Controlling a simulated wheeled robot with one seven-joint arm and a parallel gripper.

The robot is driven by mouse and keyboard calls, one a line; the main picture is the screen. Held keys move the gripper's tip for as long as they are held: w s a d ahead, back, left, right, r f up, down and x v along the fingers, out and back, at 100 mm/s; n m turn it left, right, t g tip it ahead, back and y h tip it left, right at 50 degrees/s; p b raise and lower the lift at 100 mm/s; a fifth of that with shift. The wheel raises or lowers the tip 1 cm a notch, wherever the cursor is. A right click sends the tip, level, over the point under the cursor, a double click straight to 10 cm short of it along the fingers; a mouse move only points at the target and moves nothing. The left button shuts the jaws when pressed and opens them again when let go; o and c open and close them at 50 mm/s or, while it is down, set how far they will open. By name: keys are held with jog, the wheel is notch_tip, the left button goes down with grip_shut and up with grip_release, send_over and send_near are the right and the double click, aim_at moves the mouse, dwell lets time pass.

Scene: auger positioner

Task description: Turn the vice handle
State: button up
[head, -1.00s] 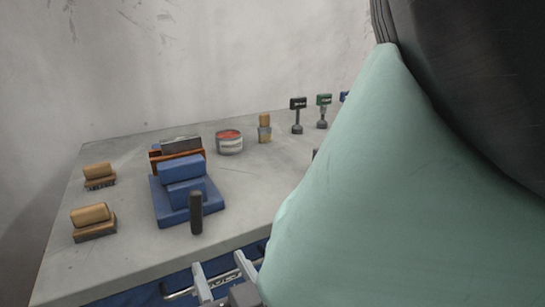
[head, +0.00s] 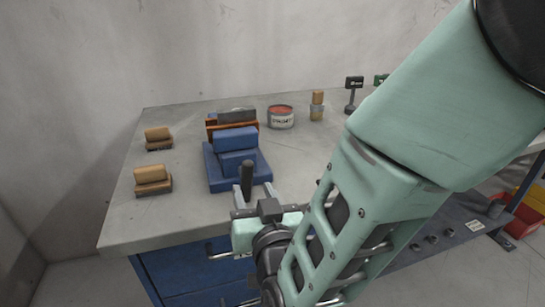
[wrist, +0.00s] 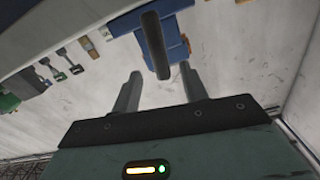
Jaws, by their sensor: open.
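The blue vice (head: 237,160) stands on the grey workbench, with an orange part and a grey metal block at its back. Its dark upright handle (head: 246,177) is at the front. My gripper (head: 252,190) is at the bench's front edge, just in front of the handle, with the handle between or just beyond its fingers in the head view. In the wrist view the open fingers of my gripper (wrist: 160,88) show with the dark handle (wrist: 155,45) between and ahead of their tips, apart from both. The blue vice (wrist: 172,40) is behind it. Nothing is held.
Two wooden brushes (head: 152,180) lie left of the vice. A red-topped can (head: 281,117), a small wooden-topped item (head: 317,105) and dark stands (head: 353,93) are behind to the right. Blue drawers (head: 195,268) are under the bench. The bench's left front is clear.

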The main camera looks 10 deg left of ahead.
aim_at(248, 179)
jog(key=x, duration=0.6)
jog(key=shift+p, duration=0.3)
grip_shut()
